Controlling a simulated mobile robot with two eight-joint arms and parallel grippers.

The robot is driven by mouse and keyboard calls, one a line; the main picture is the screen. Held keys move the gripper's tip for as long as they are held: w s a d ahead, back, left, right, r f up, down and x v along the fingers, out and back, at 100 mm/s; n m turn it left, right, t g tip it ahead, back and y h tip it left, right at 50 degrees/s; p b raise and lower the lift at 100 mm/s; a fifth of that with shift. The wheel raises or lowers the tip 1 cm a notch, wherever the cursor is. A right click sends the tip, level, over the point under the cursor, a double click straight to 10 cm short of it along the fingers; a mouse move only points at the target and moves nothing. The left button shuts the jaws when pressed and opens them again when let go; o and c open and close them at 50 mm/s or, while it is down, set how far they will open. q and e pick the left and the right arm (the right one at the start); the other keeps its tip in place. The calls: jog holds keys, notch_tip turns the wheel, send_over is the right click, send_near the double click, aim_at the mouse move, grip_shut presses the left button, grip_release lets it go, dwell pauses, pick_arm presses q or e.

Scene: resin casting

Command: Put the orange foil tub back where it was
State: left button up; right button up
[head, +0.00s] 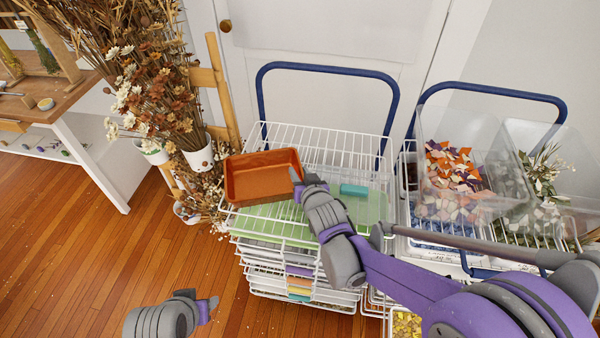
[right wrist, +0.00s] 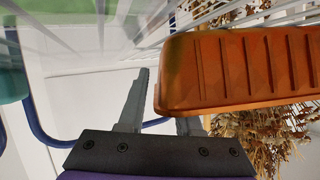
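The orange foil tub (head: 262,187) is an open, empty rectangular tub at the left side of the white wire rack's top. My right gripper (head: 298,186) is at the tub's right end. In the right wrist view the tub (right wrist: 235,75) fills the upper right, its ribbed side facing me. One finger of the right gripper (right wrist: 160,105) is outside the tub's end wall; the other goes behind its rim, so the fingers seem shut on that wall. Contact at the tips is hidden. My left gripper (head: 208,309) is low at the front left, away from the tub; its fingers are unclear.
The wire rack (head: 325,140) carries a green sheet (head: 372,208) and a teal block (head: 353,190). A second cart at right holds clear bins of coloured chips (head: 450,170). Dried flowers in a white pot (head: 198,158) stand close left of the tub. Floor at left is clear.

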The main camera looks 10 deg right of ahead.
jog(key=shift+r, duration=0.15)
jog(key=shift+s+r, duration=0.15)
jog(key=shift+s, duration=0.15)
jog(key=p+v, duration=0.1)
jog(key=v, duration=1)
jog(key=shift+s+p, duration=0.15)
jog(key=shift+p, duration=0.2)
jog(key=s+d+f+g+h, duration=0.1)
jog(key=s+d+f+g, duration=0.2)
jog(key=s, duration=0.6)
jog(key=s+d+f+g+h, duration=0.1)
jog(key=s+d+f+g, duration=0.2)
jog(key=s, duration=0.6)
jog(key=d+g, duration=0.2)
jog(key=shift+s+d+f+n, duration=0.2)
jog(key=shift+s+d+n, duration=0.1)
jog(key=shift+s, duration=0.05)
